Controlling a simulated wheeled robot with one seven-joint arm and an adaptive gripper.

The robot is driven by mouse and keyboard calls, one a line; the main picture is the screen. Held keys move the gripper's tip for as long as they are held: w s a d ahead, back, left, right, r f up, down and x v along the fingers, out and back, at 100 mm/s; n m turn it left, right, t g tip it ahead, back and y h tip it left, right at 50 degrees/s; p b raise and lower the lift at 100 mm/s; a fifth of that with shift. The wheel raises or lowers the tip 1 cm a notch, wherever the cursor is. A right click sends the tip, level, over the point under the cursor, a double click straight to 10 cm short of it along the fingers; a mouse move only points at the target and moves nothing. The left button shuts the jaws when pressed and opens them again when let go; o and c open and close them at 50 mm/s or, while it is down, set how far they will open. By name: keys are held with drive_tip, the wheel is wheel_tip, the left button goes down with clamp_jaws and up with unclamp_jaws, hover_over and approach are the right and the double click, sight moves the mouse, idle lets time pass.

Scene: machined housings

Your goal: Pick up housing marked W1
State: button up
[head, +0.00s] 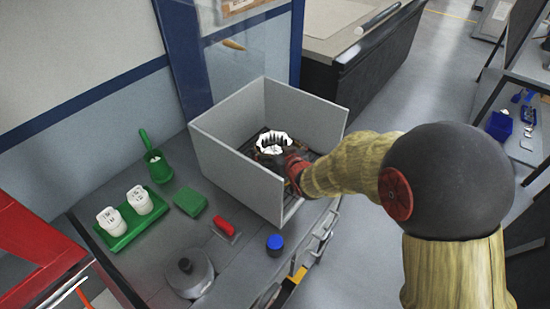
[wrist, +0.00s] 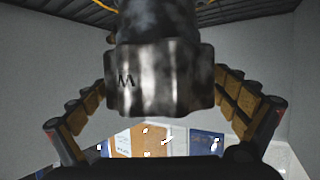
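A shiny, mottled metal housing (wrist: 160,80) fills the middle of the wrist view. A dark "W" shows on its left side; any digit beside it is not clear. Its darker, narrower part runs up to the top edge of that view. My gripper (wrist: 162,90) has one finger on each side of the housing, close to its edges. The fingertips are partly hidden, so I cannot tell whether they touch it. In the head view, my gripper (head: 281,164) is inside the grey box, at a bright, jagged-looking round part (head: 273,141).
The grey box (head: 232,165) has tall walls around my gripper and stands on a grey bench (head: 165,250). Left of it are a green tray (head: 128,227) with white marked cups, a green block (head: 190,202) and a green scoop holder (head: 158,166). A red-handled tool (head: 224,228) and blue-capped item (head: 275,245) lie in front.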

drive_tip(key=c, duration=1.7)
drive_tip(key=shift+w+r, duration=0.1)
drive_tip(key=shift+r, duration=0.05)
drive_tip(key=shift+c, duration=0.6)
